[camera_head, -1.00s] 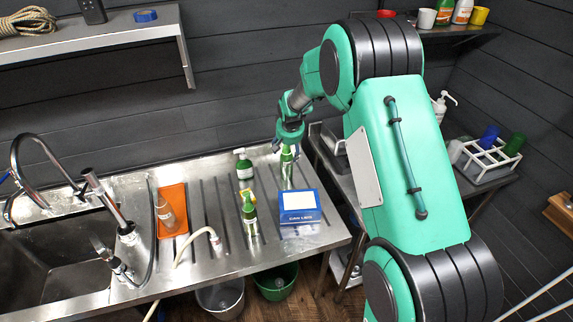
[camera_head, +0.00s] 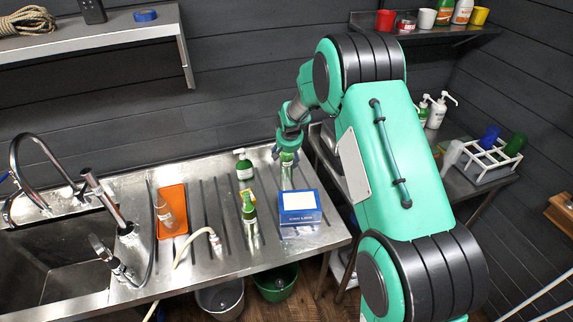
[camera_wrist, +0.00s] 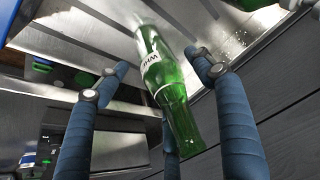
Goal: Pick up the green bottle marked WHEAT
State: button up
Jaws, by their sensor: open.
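The green bottle marked WHEAT (camera_wrist: 158,65) shows in the wrist view with its white label and its neck pointing toward the camera. In the head view the bottle (camera_head: 287,170) stands upright on the ribbed steel drainer, directly below my gripper. My gripper (camera_head: 287,150) is open, and its blue fingers (camera_wrist: 160,75) are spread on both sides of the bottle's body in the wrist view. The fingers look apart from the glass. My gripper hides the top of the bottle in the head view.
A blue box (camera_head: 299,208) lies just in front of the bottle. Another green bottle (camera_head: 249,215) and a green pump bottle (camera_head: 244,166) stand to the left. An orange tray (camera_head: 172,210) and a hose lie farther left, beside the sink (camera_head: 55,255). The dark wall is close behind.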

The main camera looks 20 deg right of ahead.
aim_at(287, 159)
jog(key=shift+x, duration=2)
jog(key=shift+c, duration=0.4)
jog(key=c, duration=1.2)
jog(key=shift+r, duration=0.2)
notch_tip(287, 159, up, 10)
jog(key=shift+f+p, duration=0.15)
jog(key=shift+p, duration=0.15)
